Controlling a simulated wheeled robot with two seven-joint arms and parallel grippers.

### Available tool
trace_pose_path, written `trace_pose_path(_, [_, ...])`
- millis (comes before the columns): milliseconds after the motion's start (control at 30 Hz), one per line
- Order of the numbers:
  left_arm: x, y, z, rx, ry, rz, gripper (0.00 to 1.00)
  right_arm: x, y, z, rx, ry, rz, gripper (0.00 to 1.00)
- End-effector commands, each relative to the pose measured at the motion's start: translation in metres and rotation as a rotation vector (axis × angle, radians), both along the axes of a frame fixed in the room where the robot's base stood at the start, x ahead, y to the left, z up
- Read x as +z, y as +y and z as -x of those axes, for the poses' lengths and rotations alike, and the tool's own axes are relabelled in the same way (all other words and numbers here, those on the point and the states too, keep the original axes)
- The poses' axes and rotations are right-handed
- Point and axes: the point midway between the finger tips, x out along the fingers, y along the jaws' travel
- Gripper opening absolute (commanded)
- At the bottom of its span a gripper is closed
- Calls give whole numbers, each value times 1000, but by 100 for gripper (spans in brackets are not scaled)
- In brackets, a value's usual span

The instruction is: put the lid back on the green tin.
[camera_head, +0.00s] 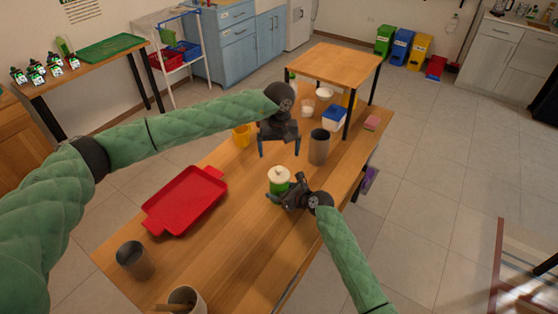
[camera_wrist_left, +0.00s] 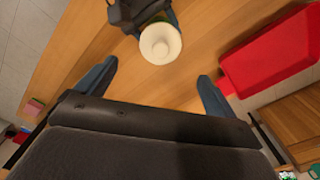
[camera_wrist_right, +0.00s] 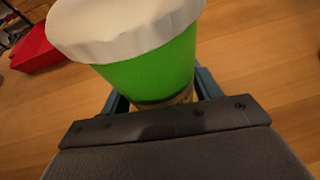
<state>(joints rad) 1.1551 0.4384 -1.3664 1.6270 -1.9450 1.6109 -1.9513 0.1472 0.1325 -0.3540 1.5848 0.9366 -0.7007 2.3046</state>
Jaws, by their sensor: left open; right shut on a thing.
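The green tin (camera_head: 279,187) stands upright on the wooden table, and its green side fills much of the right wrist view (camera_wrist_right: 160,66). The cream lid (camera_head: 279,174) with a small knob rests on top of the tin; I cannot tell whether it is fully seated. It also shows from above in the left wrist view (camera_wrist_left: 160,43). My right gripper (camera_head: 284,197) is shut around the tin's body, its fingers partly hidden behind it. My left gripper (camera_head: 280,152) is open and empty, above the table and beyond the tin, with its fingers pointing down.
A red tray (camera_head: 186,200) lies on the left. Another grey cup (camera_head: 135,260) is at the near left. A small raised wooden table (camera_head: 335,64) is at the far end.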

Motion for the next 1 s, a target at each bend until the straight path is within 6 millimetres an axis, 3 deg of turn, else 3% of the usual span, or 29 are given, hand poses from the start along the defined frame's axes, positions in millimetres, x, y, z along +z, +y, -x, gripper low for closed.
trace_pose_path(233, [28,0,0,1,0,0,93,0,0,0,0,0,0,22])
trace_pose_path(633, [34,0,0,1,1,0,93,0,0,0,0,0,0,22])
trace_pose_path(667, [34,0,0,1,1,0,93,0,0,0,0,0,0,68])
trace_pose_path(700, [34,0,0,1,1,0,93,0,0,0,0,0,0,76])
trace_pose_path(767, [34,0,0,1,1,0,93,0,0,0,0,0,0,88])
trace_pose_path(1000, [33,0,0,1,1,0,93,0,0,0,0,0,0,88])
